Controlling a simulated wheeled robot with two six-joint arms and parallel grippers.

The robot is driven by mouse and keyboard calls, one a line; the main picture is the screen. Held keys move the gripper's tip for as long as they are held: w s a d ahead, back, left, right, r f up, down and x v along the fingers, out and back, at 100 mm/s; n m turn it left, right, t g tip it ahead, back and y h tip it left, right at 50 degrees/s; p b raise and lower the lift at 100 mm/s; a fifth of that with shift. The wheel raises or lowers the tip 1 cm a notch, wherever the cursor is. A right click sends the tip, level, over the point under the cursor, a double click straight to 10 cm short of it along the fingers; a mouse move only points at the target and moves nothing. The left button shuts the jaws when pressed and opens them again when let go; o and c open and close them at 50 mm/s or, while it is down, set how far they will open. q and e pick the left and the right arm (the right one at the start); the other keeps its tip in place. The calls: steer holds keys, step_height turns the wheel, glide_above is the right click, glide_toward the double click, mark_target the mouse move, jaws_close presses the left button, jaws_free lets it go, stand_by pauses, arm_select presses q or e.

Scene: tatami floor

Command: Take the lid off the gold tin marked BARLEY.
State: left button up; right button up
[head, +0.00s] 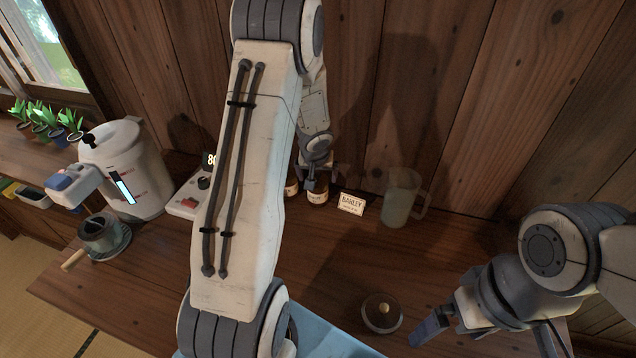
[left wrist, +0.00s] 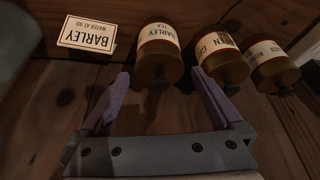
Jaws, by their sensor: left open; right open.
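The gold tin marked BARLEY (left wrist: 157,45) has a cream label and a dark knob (left wrist: 158,83) on its lid. In the head view the tin next to the card (head: 317,196) is partly hidden by my left gripper (head: 320,178). The left gripper is open; in the left wrist view its fingers stand apart with the BARLEY lid's knob between their tips. A card reading BARLEY (head: 351,204) stands beside the tin. My right gripper (head: 436,324) is open and empty at the lower right.
Two more labelled tins, GREEN (left wrist: 222,52) and RED (left wrist: 272,65), stand in the same row, close to the BARLEY tin. A clear jug (head: 402,200) stands right of the card.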

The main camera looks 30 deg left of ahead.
arm_select(q)
steer(key=c, duration=1.2)
steer(key=shift+r, duration=0.15)
steer(key=shift+c, duration=0.2)
